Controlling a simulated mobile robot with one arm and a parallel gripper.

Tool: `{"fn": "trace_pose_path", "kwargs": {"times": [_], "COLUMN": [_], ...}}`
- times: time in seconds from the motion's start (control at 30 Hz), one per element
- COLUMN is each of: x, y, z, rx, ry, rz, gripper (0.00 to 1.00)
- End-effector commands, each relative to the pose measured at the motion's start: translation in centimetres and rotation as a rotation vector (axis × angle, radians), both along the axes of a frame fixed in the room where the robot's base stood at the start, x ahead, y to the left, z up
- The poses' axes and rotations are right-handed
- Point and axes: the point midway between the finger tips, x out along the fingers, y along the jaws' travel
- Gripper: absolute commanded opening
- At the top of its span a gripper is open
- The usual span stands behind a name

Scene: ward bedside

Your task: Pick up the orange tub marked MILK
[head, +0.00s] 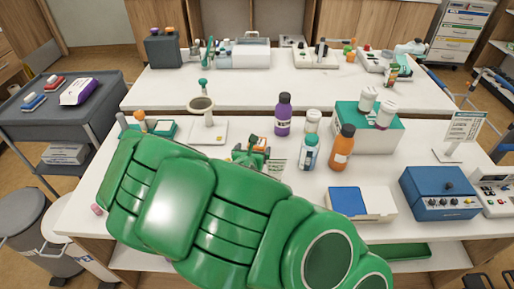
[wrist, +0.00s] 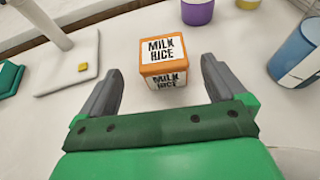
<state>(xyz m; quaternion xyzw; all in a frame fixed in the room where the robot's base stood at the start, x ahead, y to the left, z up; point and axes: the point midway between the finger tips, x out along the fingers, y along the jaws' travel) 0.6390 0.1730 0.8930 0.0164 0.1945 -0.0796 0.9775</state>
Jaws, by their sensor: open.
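An orange box-shaped tub (wrist: 162,58) with white labels reading "MILK RICE" stands upright on the white table in the wrist view. My gripper (wrist: 160,78) is open, with one grey finger to the left of the tub and one to the right. The tub sits at and just beyond the fingertips, with a gap on both sides, and I see no contact. In the head view my green arm crosses the front of the table and hides much of the area around my gripper. I cannot make out the tub clearly there.
A white stand (wrist: 68,70) is left of the tub. A purple bottle (head: 283,115) is behind it, and a blue-and-white container (wrist: 300,50) is at right. An orange bottle (head: 342,148), a blue-and-white box (head: 348,201) and a blue device (head: 438,194) stand further right.

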Motion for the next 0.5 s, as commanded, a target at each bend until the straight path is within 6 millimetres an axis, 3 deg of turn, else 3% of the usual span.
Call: {"fn": "trace_pose_path", "kwargs": {"times": [0.5], "x": [2.4], "y": [-0.5], "z": [-0.9], "rx": [-0.001], "ry": [-0.001], "rz": [0.0], "gripper": [0.98]}}
